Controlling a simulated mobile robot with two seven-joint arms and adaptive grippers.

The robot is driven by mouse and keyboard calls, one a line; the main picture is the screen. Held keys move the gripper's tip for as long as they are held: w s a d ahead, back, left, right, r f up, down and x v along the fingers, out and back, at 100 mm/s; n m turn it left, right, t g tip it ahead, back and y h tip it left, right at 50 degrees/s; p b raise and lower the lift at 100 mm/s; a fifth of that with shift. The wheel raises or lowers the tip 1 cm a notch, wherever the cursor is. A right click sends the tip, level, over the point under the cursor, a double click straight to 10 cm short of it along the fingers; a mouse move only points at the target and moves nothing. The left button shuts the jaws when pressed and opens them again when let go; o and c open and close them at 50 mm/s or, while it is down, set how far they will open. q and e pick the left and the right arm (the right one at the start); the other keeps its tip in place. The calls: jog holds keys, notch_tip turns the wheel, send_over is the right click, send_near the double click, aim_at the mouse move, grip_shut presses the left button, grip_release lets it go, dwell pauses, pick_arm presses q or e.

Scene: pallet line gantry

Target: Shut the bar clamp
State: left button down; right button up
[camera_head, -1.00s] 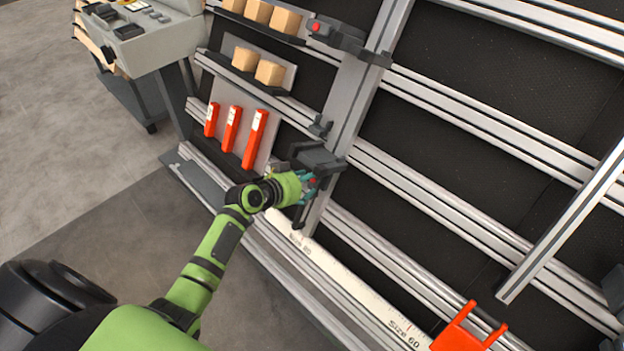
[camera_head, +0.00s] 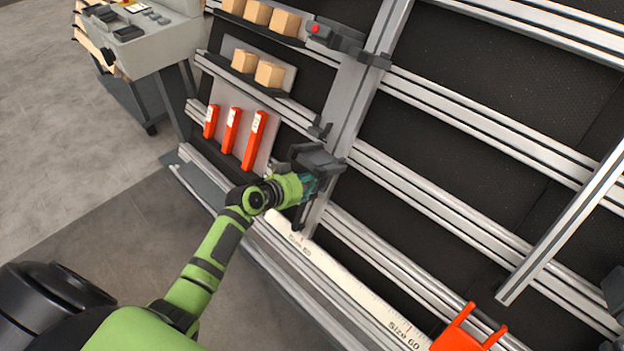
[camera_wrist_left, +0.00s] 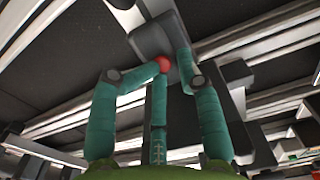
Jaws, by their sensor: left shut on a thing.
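The bar clamp is a dark grey block (camera_head: 318,158) on the lower part of a pale upright bar (camera_head: 352,100). In the left wrist view the dark clamp block (camera_wrist_left: 150,40) fills the top middle, with a round red tip (camera_wrist_left: 162,64) on it. My left gripper (camera_head: 311,184) reaches it from the lower left, just below the block in the head view. In the wrist view its teal fingers (camera_wrist_left: 174,66) stand either side of the red-tipped part and are shut on the clamp. The exact contact is partly hidden. My right gripper is not in view.
A similar dark block with a red button (camera_head: 315,27) sits higher on the bar. Red sticks (camera_head: 232,130) and wooden blocks (camera_head: 270,74) hang at the left. Horizontal rails (camera_head: 440,210) cross the dark panel. A red bracket (camera_head: 468,328) is at lower right.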

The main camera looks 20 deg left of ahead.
pick_arm(q)
jog(key=shift+s+d+f, duration=0.1)
jog(key=shift+d+f, duration=0.15)
